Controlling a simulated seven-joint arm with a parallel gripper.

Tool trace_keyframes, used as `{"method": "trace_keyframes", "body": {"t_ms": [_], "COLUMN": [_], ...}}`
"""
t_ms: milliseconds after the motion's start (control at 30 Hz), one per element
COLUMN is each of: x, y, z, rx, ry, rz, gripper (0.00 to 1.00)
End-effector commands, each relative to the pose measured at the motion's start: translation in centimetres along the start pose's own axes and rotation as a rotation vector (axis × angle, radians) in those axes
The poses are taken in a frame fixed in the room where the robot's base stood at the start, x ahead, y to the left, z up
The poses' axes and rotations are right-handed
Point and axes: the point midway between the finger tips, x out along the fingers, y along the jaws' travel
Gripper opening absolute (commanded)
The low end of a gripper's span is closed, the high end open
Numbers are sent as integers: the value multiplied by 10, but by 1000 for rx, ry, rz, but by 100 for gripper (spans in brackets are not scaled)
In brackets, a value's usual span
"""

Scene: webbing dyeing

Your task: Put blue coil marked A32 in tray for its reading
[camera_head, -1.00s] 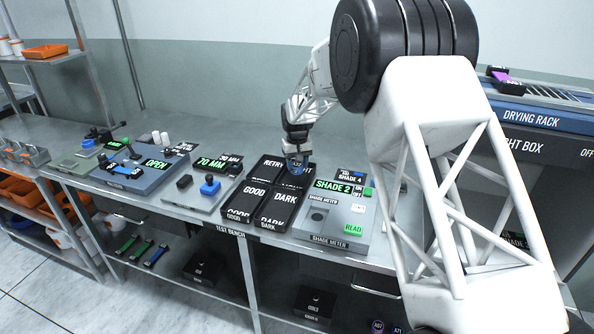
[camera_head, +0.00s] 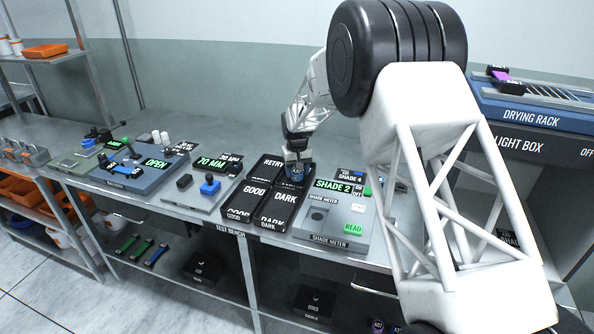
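The blue coil (camera_head: 296,174), with white marking too small to read surely, is at the far right tray of the block of four black trays. My gripper (camera_head: 297,159) points down with its fingers at the coil's top and appears shut on it. The coil is low, at the tray; I cannot tell whether it touches the floor. The coil and gripper hide most of that tray's label. The other trays read RETRY (camera_head: 269,165), GOOD (camera_head: 248,196) and DARK (camera_head: 283,199). The shade meter (camera_head: 328,229) beside them has a display reading SHADE 2 (camera_head: 333,187).
A green READ button (camera_head: 353,229) is on the meter. A small SHADE 4 sign (camera_head: 350,176) stands behind it. Left are a 70 MM display (camera_head: 212,162) with a blue-knobbed device (camera_head: 210,186) and a station reading OPEN (camera_head: 157,163). The drying rack (camera_head: 530,117) is at right.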

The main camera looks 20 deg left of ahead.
Motion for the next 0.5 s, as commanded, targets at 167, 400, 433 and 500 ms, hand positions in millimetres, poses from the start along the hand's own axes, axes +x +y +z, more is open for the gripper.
{"method": "trace_keyframes", "body": {"t_ms": [167, 400, 433, 500], "x": [-1, -15, -18, -27], "y": [0, 0, 0, 0], "z": [0, 0, 0, 0], "rx": [0, 0, 0, 0], "ry": [0, 2, 2, 2], "rz": [0, 0, 0, 0], "gripper": [58, 58, 58, 58]}}
